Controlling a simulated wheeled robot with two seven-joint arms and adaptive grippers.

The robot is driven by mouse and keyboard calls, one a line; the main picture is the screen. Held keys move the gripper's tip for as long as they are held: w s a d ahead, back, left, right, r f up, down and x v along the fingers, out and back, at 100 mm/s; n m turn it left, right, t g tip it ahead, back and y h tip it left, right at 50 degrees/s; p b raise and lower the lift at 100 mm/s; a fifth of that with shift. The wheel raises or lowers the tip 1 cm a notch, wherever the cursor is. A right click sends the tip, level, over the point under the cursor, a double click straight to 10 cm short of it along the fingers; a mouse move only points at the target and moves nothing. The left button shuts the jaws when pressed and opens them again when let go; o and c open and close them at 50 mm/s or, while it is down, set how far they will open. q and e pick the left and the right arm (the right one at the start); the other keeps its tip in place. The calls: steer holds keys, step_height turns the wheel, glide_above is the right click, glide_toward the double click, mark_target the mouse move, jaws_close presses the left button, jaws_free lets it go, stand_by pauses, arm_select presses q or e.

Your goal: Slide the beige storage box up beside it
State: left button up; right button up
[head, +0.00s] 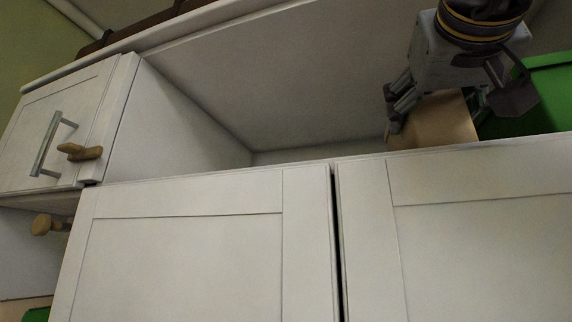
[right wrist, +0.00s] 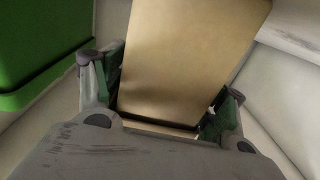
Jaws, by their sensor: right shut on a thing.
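The beige storage box (head: 447,122) stands in the open upper compartment of the white cabinet, at the right in the head view. My right gripper (head: 452,104) reaches down over it and is shut on it, one finger on each side. In the right wrist view the beige box (right wrist: 185,60) fills the space between the fingers (right wrist: 160,100). A green box (head: 545,92) stands just to the right of the beige box. It also shows at the left in the right wrist view (right wrist: 40,45), close beside one finger. My left gripper is not in view.
White cabinet doors (head: 190,255) fill the front below the compartment, and the shelf's front edge hides the lower part of the boxes. The compartment left of the beige box looks empty.

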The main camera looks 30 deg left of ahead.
steer(key=shift+w+d, duration=0.1)
steer(key=shift+d, duration=0.5)
steer(key=o, duration=0.9)
steer(key=v, duration=1.2)
stand_by(0.5)
